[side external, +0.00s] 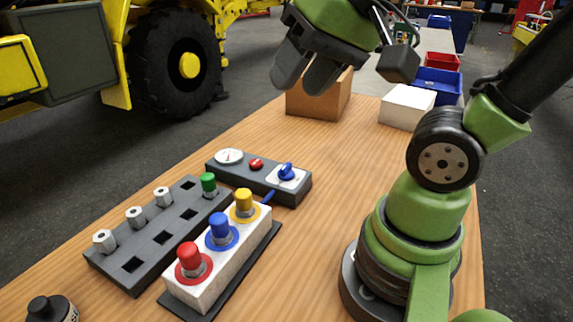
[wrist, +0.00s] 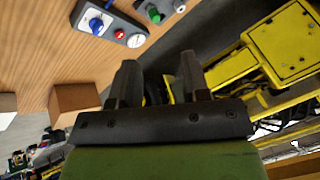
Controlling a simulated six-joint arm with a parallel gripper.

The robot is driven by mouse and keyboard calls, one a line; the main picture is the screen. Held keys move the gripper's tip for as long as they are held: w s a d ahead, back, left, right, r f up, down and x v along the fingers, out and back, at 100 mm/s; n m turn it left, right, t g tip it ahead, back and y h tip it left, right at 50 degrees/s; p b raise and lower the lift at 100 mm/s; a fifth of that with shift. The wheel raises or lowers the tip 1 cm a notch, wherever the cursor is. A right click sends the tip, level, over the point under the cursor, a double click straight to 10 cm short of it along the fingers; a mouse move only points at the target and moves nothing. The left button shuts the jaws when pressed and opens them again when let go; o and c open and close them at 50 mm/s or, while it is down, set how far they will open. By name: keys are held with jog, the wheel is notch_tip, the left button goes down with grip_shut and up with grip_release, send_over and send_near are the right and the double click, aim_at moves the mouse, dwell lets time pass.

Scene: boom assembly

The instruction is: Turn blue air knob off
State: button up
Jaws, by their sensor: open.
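The blue air knob (side external: 286,172) sits on a white plate at the right end of a dark grey panel (side external: 235,184) on the wooden table. The same panel carries a red button (side external: 256,164) and a round white gauge (side external: 229,156). In the wrist view the blue knob (wrist: 96,25) is at the upper left, with its handle angled. My gripper (side external: 305,80) is open and empty, in the air above and behind the panel, apart from the knob. Its two fingers (wrist: 160,75) are spread in the wrist view and point away from the knob.
A white block (side external: 231,250) with red, blue and yellow knobs stands in front of the panel. Beside it lies a grey rack (side external: 150,245) with a green knob and several nuts. A brown box (side external: 318,98) and a white box (side external: 407,106) stand farther back.

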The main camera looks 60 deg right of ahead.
jog(key=w+d+f+m+g, duration=0.2)
jog(key=w+d+m, duration=0.2)
jog(key=w, duration=0.1)
jog(key=m+g+h, duration=0.1)
jog(key=m+g, duration=0.3)
jog(key=m, duration=0.4)
send_over(286, 166)
notch_tip(286, 166, down, 14)
notch_tip(286, 166, down, 9)
jog(key=shift+f, duration=0.1)
grip_shut()
